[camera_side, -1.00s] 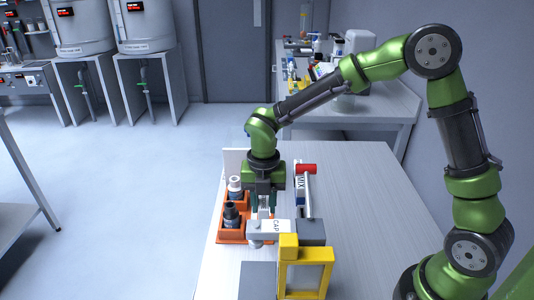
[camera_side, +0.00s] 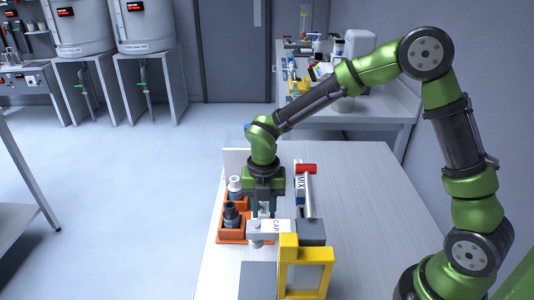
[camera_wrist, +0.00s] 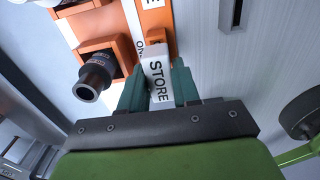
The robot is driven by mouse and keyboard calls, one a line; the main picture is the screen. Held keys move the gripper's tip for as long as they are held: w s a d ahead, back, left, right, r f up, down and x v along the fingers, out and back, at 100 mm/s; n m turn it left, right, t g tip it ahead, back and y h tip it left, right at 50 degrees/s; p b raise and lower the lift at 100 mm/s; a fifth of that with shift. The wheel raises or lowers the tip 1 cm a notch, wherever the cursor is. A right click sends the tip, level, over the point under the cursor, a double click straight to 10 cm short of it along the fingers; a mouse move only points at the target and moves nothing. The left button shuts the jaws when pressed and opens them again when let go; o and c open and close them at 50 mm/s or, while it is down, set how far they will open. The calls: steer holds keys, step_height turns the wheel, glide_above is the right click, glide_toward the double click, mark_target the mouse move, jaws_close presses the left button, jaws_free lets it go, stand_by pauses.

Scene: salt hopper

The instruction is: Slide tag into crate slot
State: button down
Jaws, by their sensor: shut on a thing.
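My gripper (camera_side: 263,209) points down beside the orange crate (camera_side: 230,242) and is shut on a white tag (camera_wrist: 160,82) lettered "STORE". In the wrist view the tag sits between the two green fingers (camera_wrist: 158,88). Its far end meets or overlaps an orange strip with a white label, part of which reads "ON"; I cannot tell whether the tag is inside a slot. The crate also shows in the wrist view (camera_wrist: 112,44). In the side view the tag is mostly hidden by the fingers and the white block in front.
A black bottle (camera_side: 231,216) and a grey-capped bottle (camera_side: 235,187) stand in the crate. A white block marked "CAP" (camera_side: 280,228) and a yellow frame (camera_side: 288,252) stand just in front of my gripper. A red-headed hammer-like tool (camera_side: 306,172) lies to the right. The table's right side is clear.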

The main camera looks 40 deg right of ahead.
mark_target(264, 207)
steer(key=shift+f, duration=1.1)
steer(key=shift+c, duration=1.2)
jaws_free()
steer(key=shift+r, duration=0.1)
steer(key=shift+r, duration=2.95)
step_height(264, 207, up, 17)
